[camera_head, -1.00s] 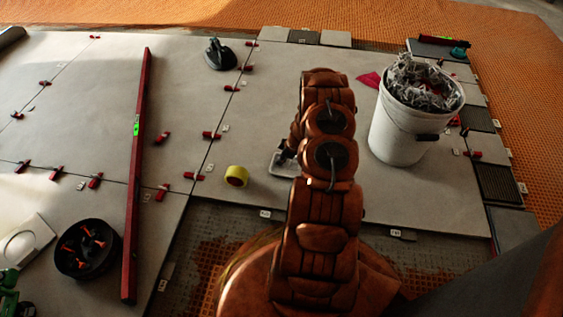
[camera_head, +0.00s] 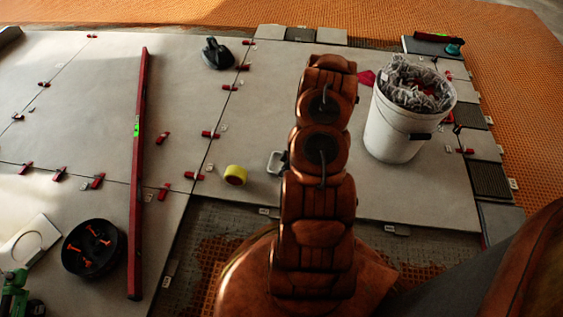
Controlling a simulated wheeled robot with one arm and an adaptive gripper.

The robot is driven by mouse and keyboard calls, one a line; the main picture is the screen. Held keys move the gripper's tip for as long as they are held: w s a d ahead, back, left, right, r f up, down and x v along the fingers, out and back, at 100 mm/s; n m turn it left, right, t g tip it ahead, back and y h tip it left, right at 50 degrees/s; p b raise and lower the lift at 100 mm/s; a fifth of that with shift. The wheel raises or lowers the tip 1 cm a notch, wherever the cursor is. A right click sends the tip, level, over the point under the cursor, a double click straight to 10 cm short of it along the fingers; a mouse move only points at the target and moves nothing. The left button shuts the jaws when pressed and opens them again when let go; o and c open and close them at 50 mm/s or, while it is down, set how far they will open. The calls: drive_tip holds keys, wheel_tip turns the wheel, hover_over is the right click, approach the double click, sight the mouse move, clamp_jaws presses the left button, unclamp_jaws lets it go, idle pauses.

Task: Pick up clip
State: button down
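Small pale clips lie along the tile joints. One clip (camera_head: 223,126) is by the middle joint, one (camera_head: 210,166) is lower on that joint, and others show at the front tile edge, such as the clip (camera_head: 264,211) left of my arm and the clip (camera_head: 397,230) right of it. A white bucket (camera_head: 392,140) at the right is heaped with grey-white pieces that look like clips (camera_head: 415,85). My orange-brown arm stands in the middle. Its end is hidden behind its own links, so I cannot see my gripper or anything in it.
Red wedges (camera_head: 194,176) sit along the joints. A long red level (camera_head: 138,170), a black bowl with orange pieces (camera_head: 94,248), a yellow tape roll (camera_head: 235,175) and a dark suction-cup-like tool (camera_head: 217,53) are left. A pale grey frame-like item (camera_head: 276,162) is partly behind my arm.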

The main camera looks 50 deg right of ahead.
drive_tip(key=s, duration=0.1)
drive_tip(key=s+a, duration=0.2)
drive_tip(key=shift+a+r, duration=0.2)
drive_tip(key=shift+r, duration=0.05)
drive_tip(key=shift+s+a, duration=0.15)
drive_tip(key=shift+s, duration=0.35)
drive_tip(key=shift+s+a+r+p, duration=0.1)
drive_tip(key=shift+s+a+p, duration=0.2)
drive_tip(key=shift+s+a, duration=0.3)
